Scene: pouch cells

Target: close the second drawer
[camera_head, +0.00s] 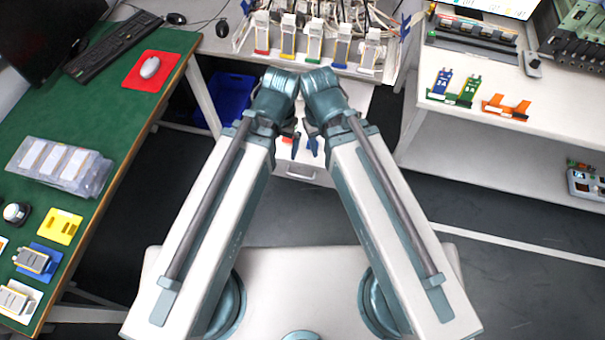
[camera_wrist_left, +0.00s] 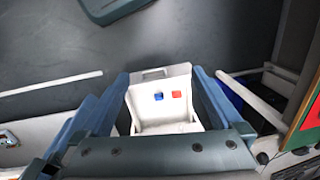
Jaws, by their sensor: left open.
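An open white drawer (camera_head: 301,170) sticks out from under the middle table, its handled front toward me. Its order in the stack is hidden. The left wrist view shows inside the drawer (camera_wrist_left: 150,122), with a small blue piece (camera_wrist_left: 158,96) and a red piece (camera_wrist_left: 176,94) in it. My left gripper (camera_wrist_left: 160,76) is open, its blue fingers on either side of the drawer in that view. I cannot tell whether they touch it. In the head view, my arms meet above the drawer and blue fingertips show there. My right gripper (camera_head: 313,146) is mostly hidden by its arm.
A blue bin (camera_head: 232,95) stands on the floor left of the drawer. A green table (camera_head: 120,130) is at left and a white table (camera_head: 540,120) at right. The middle table holds several colored-base units (camera_head: 313,45). The floor in front of the drawer is clear.

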